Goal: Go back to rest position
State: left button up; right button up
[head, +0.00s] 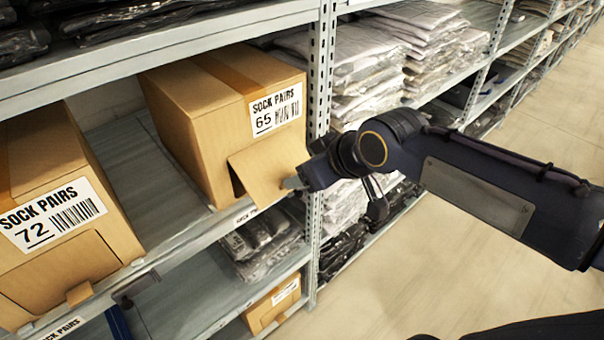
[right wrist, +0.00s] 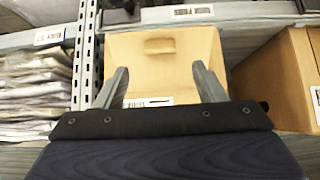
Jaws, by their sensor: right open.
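My right gripper (head: 292,183) is at the front of the cardboard box marked SOCK PAIRS 65 (head: 222,130), by its lower flap (head: 262,180), which sticks outward. In the right wrist view the right gripper (right wrist: 164,84) is open, its two fingers wide apart with nothing held between them. A cardboard box front (right wrist: 190,62) with a slot and a label lies beyond the fingers. I cannot tell whether a finger touches the flap. My left gripper is not in view.
A second box marked SOCK PAIRS 72 (head: 60,205) stands on the same shelf at left. A perforated rack post (head: 320,80) is close by my right gripper. Bagged garments (head: 360,60) fill the shelves beyond. The aisle floor (head: 480,260) at right is clear.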

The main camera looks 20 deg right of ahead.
jog(key=shift+s+d+r, duration=0.1)
jog(key=shift+s+r, duration=0.05)
dwell(0.3)
